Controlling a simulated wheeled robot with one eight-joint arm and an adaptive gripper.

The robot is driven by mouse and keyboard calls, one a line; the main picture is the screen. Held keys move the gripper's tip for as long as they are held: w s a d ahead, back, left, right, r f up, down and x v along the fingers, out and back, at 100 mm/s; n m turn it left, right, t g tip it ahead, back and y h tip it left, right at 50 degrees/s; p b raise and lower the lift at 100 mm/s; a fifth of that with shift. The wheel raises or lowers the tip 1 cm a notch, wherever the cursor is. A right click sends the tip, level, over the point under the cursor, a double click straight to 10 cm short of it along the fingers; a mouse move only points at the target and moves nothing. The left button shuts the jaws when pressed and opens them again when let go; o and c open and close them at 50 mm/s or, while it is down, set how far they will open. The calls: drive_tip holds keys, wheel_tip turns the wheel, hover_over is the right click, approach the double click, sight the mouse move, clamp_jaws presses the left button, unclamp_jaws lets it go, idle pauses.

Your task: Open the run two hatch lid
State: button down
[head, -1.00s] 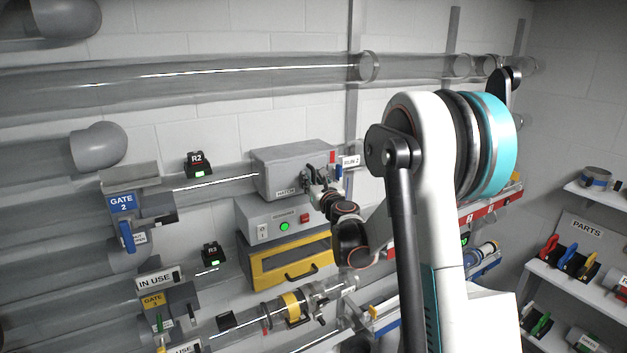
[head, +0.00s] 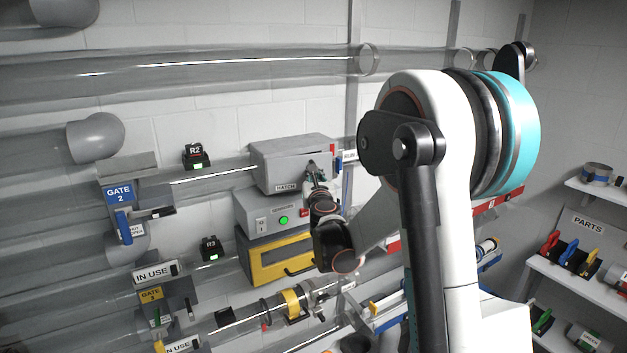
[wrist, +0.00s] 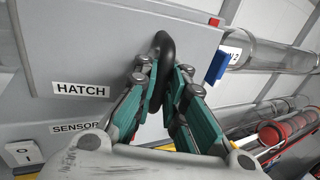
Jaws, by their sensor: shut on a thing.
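The run two hatch is a grey box (head: 286,144) on the wall tube, in the middle of the head view. Its front lid (head: 270,172) bears a HATCH label, which also shows in the wrist view (wrist: 81,90). My gripper (wrist: 165,75) is shut on the dark upright handle (wrist: 163,48) at the lid's right part. In the head view my gripper (head: 314,178) is small in front of the lid. The lid looks slightly swung out from the box, but I cannot tell how far. The inside of the hatch is hidden.
The sensor box (head: 268,220) with a green button sits just below the hatch, above a yellow drawer (head: 290,258). A blue gate 2 lever (head: 123,226) is to the left. A parts shelf (head: 580,285) stands at the right.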

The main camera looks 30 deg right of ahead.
drive_tip(key=s+a+m+g+h+b, duration=0.7)
drive_tip(key=a+m+g+h, duration=0.2)
drive_tip(key=g+h, duration=0.1)
drive_tip(key=w+a+m+g+b, duration=0.1)
drive_tip(key=a+b, duration=0.2)
drive_tip(key=a, duration=0.7)
drive_tip(key=shift+a+f, duration=0.15)
drive_tip(key=shift+w, duration=0.1)
